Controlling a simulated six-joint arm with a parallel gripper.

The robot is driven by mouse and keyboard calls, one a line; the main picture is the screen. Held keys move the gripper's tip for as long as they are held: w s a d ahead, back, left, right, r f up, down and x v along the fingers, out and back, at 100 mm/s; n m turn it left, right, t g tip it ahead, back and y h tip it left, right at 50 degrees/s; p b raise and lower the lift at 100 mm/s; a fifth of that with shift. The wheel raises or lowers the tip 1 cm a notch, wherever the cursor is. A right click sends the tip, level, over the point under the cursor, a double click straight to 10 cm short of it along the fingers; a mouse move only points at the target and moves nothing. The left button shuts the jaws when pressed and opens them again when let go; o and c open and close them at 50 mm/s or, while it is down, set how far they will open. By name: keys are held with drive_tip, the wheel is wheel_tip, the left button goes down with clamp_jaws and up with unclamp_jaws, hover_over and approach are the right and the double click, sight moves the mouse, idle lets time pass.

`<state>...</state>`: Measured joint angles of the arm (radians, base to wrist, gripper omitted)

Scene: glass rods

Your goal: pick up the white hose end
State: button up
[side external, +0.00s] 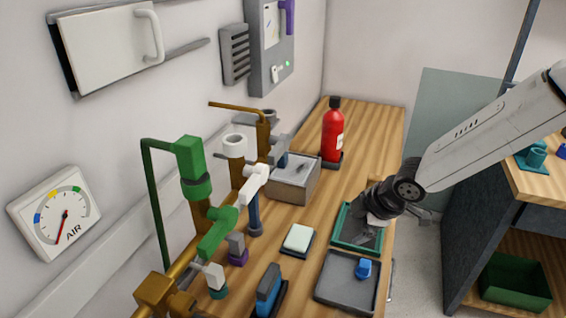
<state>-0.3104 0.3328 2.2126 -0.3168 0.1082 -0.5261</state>
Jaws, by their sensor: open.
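A white angled fitting (256,180) stands upright on a dark blue stem in the middle of the bench, which may be the white hose end. A smaller white piece (215,274) sits lower, below a green angled fitting (217,232), on a teal base. I cannot tell for certain which one is the hose end. My gripper (370,224) is open, pointing down over the green-rimmed tray (337,234) at the bench's right edge. It is well to the right of both white pieces. Its fingers are dark and partly hidden, and a pale patch shows beside them.
A grey tray (333,300) with a blue part (363,268) lies in front. A white block (299,238), a grey box (293,178), a red extinguisher (332,134) and a blue tool (268,288) stand on the bench. Brass piping and a green post (155,205) line the left.

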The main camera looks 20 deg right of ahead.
drive_tip(key=w+a+f+n+y, duration=0.1)
drive_tip(key=a+f+n+y, duration=0.15)
drive_tip(key=a+n, duration=0.9)
drive_tip(key=a+f+n+y, duration=0.25)
drive_tip(key=a+n, duration=0.35)
drive_tip(key=a, duration=1)
drive_tip(key=n+t+h, duration=0.1)
drive_tip(key=t+h, duration=0.6)
drive_tip(key=h, duration=0.5)
approach(213, 274)
drive_tip(key=shift+x, duration=1.8)
drive_tip(key=shift+d, duration=0.15)
drive_tip(key=shift+w+d+f+y, duration=0.15)
drive_tip(key=shift+w+d+f, duration=0.1)
drive_tip(key=shift+w, duration=0.3)
drive_tip(key=shift+w+d+f+y, duration=0.15)
drive_tip(key=shift+w+d+f, duration=0.05)
drive_tip(key=shift+w, duration=0.35)
drive_tip(key=shift+w+f, duration=0.1)
drive_tip(key=shift+w, duration=0.05)
drive_tip(key=shift+x, duration=2.45)
